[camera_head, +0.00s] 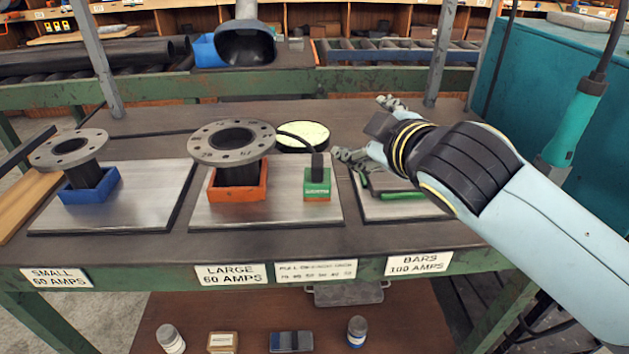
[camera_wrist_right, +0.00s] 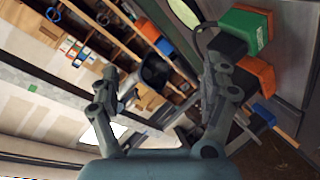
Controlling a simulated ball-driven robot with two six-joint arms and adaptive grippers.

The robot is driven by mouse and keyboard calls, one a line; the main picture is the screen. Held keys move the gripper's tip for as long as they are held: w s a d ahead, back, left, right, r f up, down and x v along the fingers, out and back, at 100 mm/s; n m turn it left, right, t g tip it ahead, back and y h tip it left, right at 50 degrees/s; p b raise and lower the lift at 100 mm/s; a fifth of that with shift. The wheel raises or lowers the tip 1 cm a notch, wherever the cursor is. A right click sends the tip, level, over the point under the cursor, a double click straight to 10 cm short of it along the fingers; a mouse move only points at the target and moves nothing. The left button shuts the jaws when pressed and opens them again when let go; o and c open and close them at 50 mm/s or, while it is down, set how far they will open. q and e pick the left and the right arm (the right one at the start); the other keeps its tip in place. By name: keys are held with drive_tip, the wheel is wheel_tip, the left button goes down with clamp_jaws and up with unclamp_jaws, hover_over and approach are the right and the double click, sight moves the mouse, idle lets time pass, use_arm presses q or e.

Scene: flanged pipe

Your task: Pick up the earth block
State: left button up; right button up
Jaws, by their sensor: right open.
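The earth block is most likely the small green block (camera_head: 317,184) with a black upright part and a black cable. It stands on the right part of the middle steel plate. It also shows in the right wrist view (camera_wrist_right: 247,30) at the upper right. My right gripper (camera_head: 368,130) is open and empty, above the bench to the right of the block and apart from it. Its two spread fingers also show in the right wrist view (camera_wrist_right: 158,90). My left gripper is not in view.
A large flanged pipe (camera_head: 232,144) stands in an orange base (camera_head: 238,193) left of the block. A smaller flanged pipe (camera_head: 70,149) stands in a blue base (camera_head: 90,187). A round pale disc (camera_head: 303,136) lies behind the block. The right plate (camera_head: 405,209) holds a green-edged item. Metal posts rise behind.

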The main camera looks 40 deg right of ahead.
drive_tip(key=w+a+r+n+t+y, duration=0.4)
drive_tip(key=a+r+n+y, duration=0.15)
drive_tip(key=r+n, duration=0.3)
drive_tip(key=w+a+r+n+t+y, duration=0.35)
drive_tip(key=r+n+y, duration=0.25)
drive_tip(key=r+n, duration=0.3)
drive_tip(key=a+f+n+g+y, duration=0.3)
drive_tip(key=a+n+g+y, duration=0.45)
drive_tip(key=n, duration=0.65)
drive_tip(key=n+g+h, duration=0.9)
drive_tip(key=g+h, duration=0.1)
drive_tip(key=g, duration=0.1)
approach(317, 172)
drive_tip(key=w+f, duration=0.1)
drive_tip(key=w, duration=0.1)
drive_tip(key=f, duration=0.4)
drive_tip(key=shift+w+a+f, duration=0.2)
drive_tip(key=shift+w+f, duration=0.2)
drive_tip(key=x, duration=0.3)
drive_tip(key=p+x, duration=0.1)
drive_tip(key=x, duration=0.1)
drive_tip(key=shift+w+d+f, duration=0.1)
drive_tip(key=shift+w+f, duration=0.05)
drive_tip(key=shift+f, duration=0.3)
drive_tip(key=shift+r, duration=0.1)
clamp_jaws()
